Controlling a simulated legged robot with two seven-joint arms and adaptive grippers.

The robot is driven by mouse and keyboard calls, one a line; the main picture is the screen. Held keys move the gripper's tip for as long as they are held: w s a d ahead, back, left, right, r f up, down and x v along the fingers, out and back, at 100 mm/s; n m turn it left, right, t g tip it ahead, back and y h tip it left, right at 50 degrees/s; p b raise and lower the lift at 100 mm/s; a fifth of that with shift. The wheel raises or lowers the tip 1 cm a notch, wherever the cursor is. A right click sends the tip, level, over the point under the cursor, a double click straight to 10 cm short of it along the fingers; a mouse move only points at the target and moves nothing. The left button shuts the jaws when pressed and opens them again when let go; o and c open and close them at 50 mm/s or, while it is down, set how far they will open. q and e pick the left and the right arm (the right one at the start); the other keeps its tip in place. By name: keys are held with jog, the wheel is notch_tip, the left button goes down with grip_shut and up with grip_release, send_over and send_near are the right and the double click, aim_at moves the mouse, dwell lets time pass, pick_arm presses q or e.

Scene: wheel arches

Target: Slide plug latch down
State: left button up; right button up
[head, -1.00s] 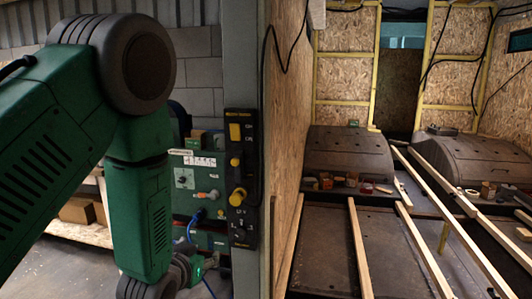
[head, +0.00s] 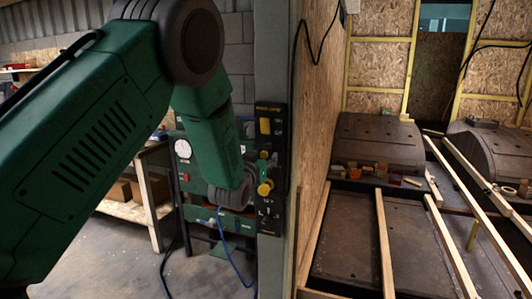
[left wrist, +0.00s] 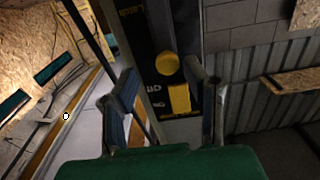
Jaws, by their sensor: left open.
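A black panel (head: 271,172) with yellow parts is mounted on the grey post in the head view. In the left wrist view the panel (left wrist: 143,50) bears the word "Latch", a round yellow knob (left wrist: 168,64) and a yellow block (left wrist: 180,98). My left gripper (left wrist: 160,82) is open, its fingers apart with the yellow block showing between them. I cannot tell whether they touch it. In the head view my left wrist hides the gripper. My right gripper is not in view.
A green machine with a white gauge (head: 183,149) stands behind my left arm. A blue cable (head: 232,262) hangs to the floor. A wooden bench (head: 145,205) is at the left. Black wheel arches (head: 378,143) and wooden battens (head: 385,245) lie to the right of the post.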

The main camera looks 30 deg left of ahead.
aim_at(264, 156)
pick_arm(q)
jog(key=shift+x, duration=1.25)
jog(key=shift+a+f, duration=0.25)
jog(key=shift+a, duration=0.6)
jog(key=c, duration=0.4)
jog(key=shift+w+d, duration=0.1)
grip_shut()
jog(key=shift+w+d, duration=0.1)
jog(key=shift+d, duration=0.4)
jog(key=shift+a, duration=0.1)
